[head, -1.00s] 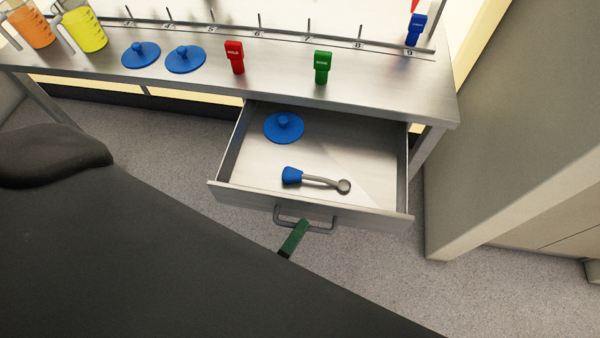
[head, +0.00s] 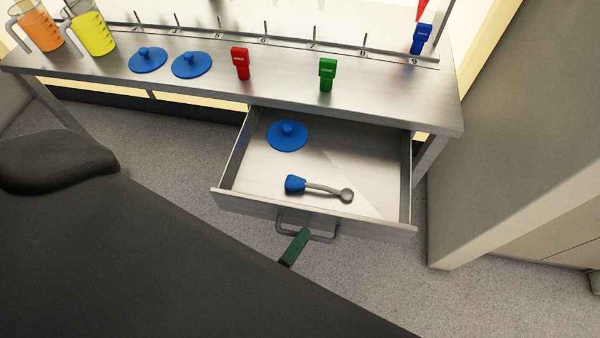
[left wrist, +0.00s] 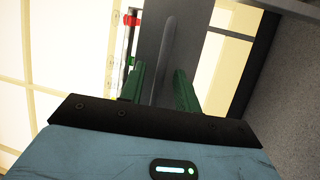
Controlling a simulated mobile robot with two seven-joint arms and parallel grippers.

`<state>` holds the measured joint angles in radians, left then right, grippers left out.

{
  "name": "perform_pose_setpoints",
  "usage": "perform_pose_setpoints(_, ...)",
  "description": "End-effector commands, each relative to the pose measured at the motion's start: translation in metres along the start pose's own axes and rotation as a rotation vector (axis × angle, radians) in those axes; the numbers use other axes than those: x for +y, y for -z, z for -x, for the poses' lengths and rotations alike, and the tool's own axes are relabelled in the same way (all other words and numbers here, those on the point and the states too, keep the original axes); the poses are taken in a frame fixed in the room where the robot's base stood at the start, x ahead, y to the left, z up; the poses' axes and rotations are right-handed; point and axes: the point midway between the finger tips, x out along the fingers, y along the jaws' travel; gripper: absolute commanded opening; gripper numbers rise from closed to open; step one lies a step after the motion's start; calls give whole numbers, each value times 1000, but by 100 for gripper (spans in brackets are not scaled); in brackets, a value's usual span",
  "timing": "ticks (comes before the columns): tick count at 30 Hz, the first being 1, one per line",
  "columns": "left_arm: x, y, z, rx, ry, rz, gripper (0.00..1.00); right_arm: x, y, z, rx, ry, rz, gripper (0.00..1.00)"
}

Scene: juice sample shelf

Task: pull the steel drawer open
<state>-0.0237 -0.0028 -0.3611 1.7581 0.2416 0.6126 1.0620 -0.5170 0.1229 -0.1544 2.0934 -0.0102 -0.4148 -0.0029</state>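The steel drawer (head: 314,215) is out from under the steel table, showing its inside. Its grey bar handle (head: 322,238) is on the front panel. My left gripper (head: 302,234) is at the handle; one green finger shows in the head view, and my dark arm hides the rest. In the left wrist view the grey handle bar (left wrist: 167,50) runs between the two green fingers of my left gripper (left wrist: 160,70), which sit close around it. My right gripper is not in view.
The drawer holds a blue lid (head: 287,136) and a blue-handled scoop (head: 320,188). On the table (head: 400,100) are two jugs, two blue lids, and red, green and blue tags. A beige cabinet (head: 510,150) stands close on the right. Grey floor lies before the drawer.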

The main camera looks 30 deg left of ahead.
Motion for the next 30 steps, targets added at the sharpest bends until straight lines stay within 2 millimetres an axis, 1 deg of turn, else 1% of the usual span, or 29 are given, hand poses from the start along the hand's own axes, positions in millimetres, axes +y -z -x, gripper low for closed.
perform_pose_setpoints(5, -1, 0, 23, -2, 5, -1, 32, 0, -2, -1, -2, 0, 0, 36)
perform_pose_setpoints(9, -1, 0, 46, -3, 5, -1, 32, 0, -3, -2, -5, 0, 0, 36)
perform_pose_setpoints(12, -1, 0, 60, -2, 4, 0, 32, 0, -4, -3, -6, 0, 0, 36)
perform_pose_setpoints(15, -1, 0, 70, -2, 3, 0, 32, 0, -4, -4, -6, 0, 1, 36)
perform_pose_setpoints(19, 0, 0, 76, -1, 2, 0, 32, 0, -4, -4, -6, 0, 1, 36)
perform_pose_setpoints(30, 0, 0, 76, -1, 1, 0, 32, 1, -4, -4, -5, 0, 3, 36)
